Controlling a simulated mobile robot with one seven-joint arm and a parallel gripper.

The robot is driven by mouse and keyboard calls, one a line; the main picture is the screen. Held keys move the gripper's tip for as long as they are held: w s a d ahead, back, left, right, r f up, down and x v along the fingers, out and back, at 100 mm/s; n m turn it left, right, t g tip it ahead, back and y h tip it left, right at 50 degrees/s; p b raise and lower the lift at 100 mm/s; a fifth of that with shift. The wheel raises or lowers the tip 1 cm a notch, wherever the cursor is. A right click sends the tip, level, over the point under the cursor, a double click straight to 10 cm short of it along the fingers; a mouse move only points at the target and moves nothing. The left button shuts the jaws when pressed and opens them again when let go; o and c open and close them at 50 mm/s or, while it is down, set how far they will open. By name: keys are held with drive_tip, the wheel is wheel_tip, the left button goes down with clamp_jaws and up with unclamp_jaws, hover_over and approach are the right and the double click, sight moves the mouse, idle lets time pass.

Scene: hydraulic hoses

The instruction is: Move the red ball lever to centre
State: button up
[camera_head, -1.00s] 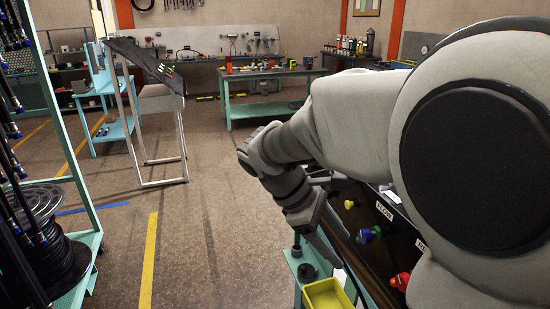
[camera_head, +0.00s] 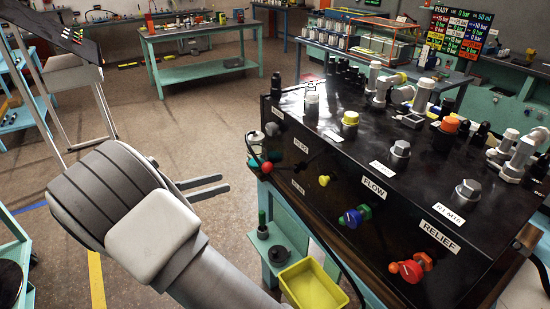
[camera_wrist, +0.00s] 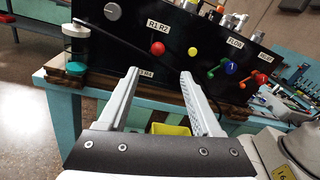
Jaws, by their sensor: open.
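The red ball lever (camera_head: 267,167) sticks out of the front of a black valve console (camera_head: 330,195), near its left end. In the wrist view the red ball (camera_wrist: 158,48) faces me, below a label reading R1 R2. The lever's rod is largely hidden behind the ball. My gripper (camera_head: 226,185) is open and empty, to the left of the console and apart from the ball in the head view. In the wrist view my gripper (camera_wrist: 159,73) has its two fingers spread, with the ball seen just beyond and between the tips.
A yellow knob (camera_head: 324,180), a blue-green FLOW knob (camera_head: 355,215) and a red RELIEF knob (camera_head: 408,269) sit to the right on the console. A yellow bin (camera_head: 312,285) is below. A dark hose or cable (camera_wrist: 125,50) crosses near the ball. Floor on the left is open.

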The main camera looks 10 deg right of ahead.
sight(272, 166)
drive_tip(key=p+x, duration=0.1)
drive_tip(key=x, duration=1.6)
drive_tip(key=shift+w, duration=0.2)
clamp_jaws()
idle(0.8)
